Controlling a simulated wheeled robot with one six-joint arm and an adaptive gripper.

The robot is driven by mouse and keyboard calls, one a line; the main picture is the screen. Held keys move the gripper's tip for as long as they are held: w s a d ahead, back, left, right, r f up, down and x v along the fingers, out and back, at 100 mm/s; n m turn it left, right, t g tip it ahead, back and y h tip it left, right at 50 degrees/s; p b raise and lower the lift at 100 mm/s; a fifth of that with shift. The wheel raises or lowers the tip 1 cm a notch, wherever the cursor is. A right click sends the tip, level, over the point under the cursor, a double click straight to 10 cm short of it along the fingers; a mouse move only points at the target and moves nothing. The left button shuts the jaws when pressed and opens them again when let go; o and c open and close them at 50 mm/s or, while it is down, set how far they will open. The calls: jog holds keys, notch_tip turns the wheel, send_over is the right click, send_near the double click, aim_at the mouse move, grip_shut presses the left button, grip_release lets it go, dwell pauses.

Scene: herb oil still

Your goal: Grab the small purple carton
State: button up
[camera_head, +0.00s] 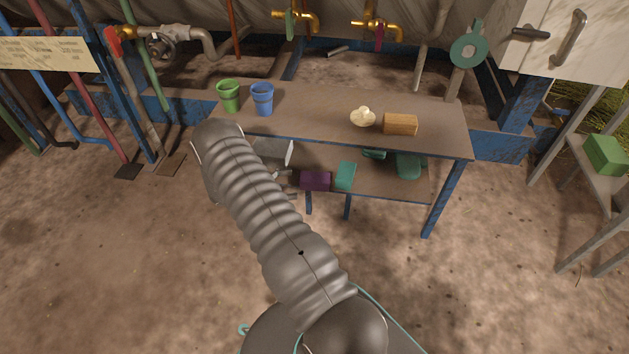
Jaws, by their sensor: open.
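The small purple carton (316,181) sits on the lower shelf of the table, close to its front edge, just left of a teal box (345,175). My arm reaches from the bottom of the picture toward the left end of the table. My gripper (285,183) shows in part beside the bent arm, at the left of the carton. Its fingers are open and point toward the carton's left side. Nothing shows between them. Whether a fingertip touches the carton is too small to tell.
On the tabletop (310,115) stand a green cup (228,96), a blue cup (262,98), a pale bowl (362,118) and a wooden block (400,124). More teal items (409,165) lie on the shelf's right. Blue table legs (443,200) stand at front. The dirt floor ahead is clear.

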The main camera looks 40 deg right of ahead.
aim_at(315, 180)
jog(key=shift+x, duration=4)
jog(key=shift+s+r, duration=0.1)
jog(key=shift+r, duration=0.15)
jog(key=c, duration=1.7)
